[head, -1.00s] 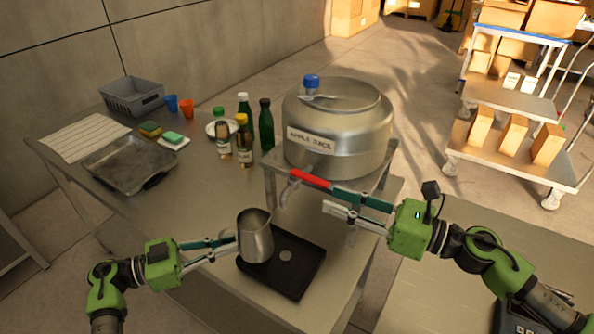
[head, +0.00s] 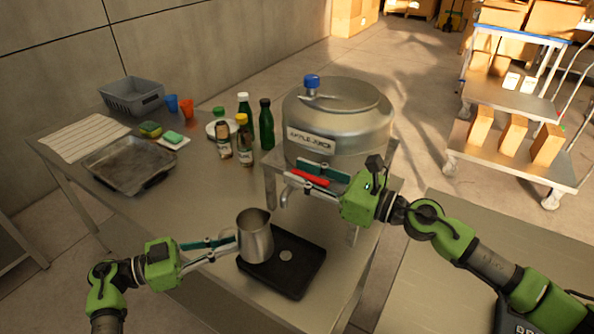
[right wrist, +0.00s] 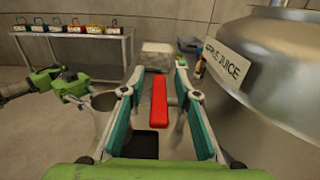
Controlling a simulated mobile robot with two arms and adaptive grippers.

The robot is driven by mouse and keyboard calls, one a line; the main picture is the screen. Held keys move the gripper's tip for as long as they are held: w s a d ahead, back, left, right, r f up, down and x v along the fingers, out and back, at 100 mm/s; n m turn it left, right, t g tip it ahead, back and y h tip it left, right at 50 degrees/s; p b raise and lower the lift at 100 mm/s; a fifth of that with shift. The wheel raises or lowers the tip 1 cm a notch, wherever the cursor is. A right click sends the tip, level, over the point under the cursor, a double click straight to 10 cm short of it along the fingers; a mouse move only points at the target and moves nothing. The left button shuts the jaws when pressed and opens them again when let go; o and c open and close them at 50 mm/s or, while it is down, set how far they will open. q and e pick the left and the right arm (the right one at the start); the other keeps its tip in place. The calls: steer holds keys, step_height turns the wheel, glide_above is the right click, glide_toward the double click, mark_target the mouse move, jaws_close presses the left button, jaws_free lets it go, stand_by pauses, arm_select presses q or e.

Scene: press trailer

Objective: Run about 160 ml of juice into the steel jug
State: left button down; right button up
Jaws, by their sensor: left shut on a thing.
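The steel jug (head: 256,240) is upright at the left part of the black tray (head: 305,267); whether its base touches the tray is unclear. My left gripper (head: 232,240) is shut on the jug's handle side. The big steel apple juice drum (head: 345,125) stands on a raised stand, with a tap spout (head: 284,196) and a red tap lever (head: 310,178). The jug's mouth is left of and below the spout. My right gripper (right wrist: 159,88) has its fingers apart on either side of the red lever (right wrist: 158,102), with gaps visible between. No juice stream shows.
Bottles (head: 266,125), a grey basket (head: 133,97), a metal pan (head: 130,166), sponges (head: 151,129) and cups (head: 186,108) stand on the left of the table. The table front left of the jug is clear. A trolley with boxes (head: 513,134) stands at the back right.

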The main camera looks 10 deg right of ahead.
steer(key=shift+x, duration=0.8)
jaws_close()
